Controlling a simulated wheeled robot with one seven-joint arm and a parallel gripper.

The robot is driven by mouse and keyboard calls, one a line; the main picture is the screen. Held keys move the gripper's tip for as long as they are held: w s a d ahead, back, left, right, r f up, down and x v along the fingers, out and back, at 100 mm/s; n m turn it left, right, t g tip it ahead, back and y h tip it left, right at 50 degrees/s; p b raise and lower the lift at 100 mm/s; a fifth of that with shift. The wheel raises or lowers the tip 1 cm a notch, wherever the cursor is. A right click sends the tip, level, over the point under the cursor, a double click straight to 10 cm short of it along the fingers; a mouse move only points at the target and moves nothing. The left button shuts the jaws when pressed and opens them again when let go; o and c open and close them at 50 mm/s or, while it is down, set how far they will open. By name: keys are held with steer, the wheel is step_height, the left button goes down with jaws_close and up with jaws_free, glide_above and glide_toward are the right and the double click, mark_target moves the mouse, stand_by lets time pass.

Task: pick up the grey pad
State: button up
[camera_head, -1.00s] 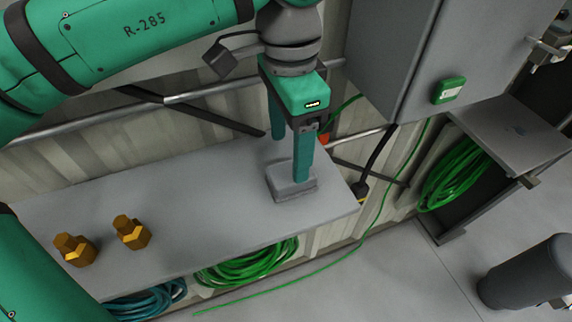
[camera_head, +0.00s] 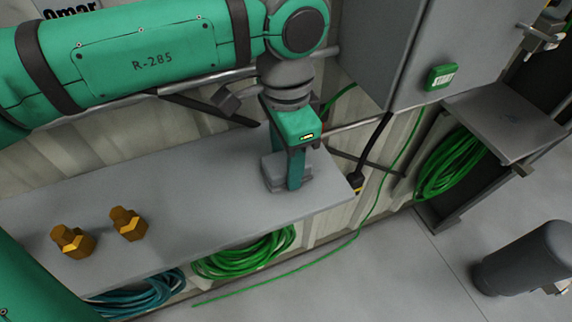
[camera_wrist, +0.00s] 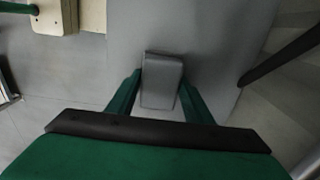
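The grey pad (camera_head: 272,172) is a small block lying on the grey bench top near its right end. In the wrist view the pad (camera_wrist: 161,82) lies between my two green fingers. My gripper (camera_head: 290,172) points down, with its fingers lowered on either side of the pad. The fingers (camera_wrist: 161,85) look spread, with one tip close along each side of the pad; I see no clear grip on it. In the head view the near finger hides part of the pad, and the far finger is hidden.
Two brass hex fittings (camera_head: 128,223) stand on the bench (camera_head: 200,195) to the left. A grey cabinet (camera_head: 400,50) hangs to the right of my gripper. Green hose coils (camera_head: 245,255) lie below the bench. A dark cylinder (camera_head: 525,260) lies at lower right.

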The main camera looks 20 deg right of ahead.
steer(key=shift+r, duration=0.1)
steer(key=shift+r, duration=0.6)
steer(key=s+a+r, duration=0.8)
steer(key=s+r, duration=0.3)
steer(key=shift+a+r, duration=0.3)
steer(key=shift+a, duration=0.05)
steer(key=shift+s, duration=0.1)
steer(key=o, duration=0.4)
steer(key=shift+c, duration=1.2)
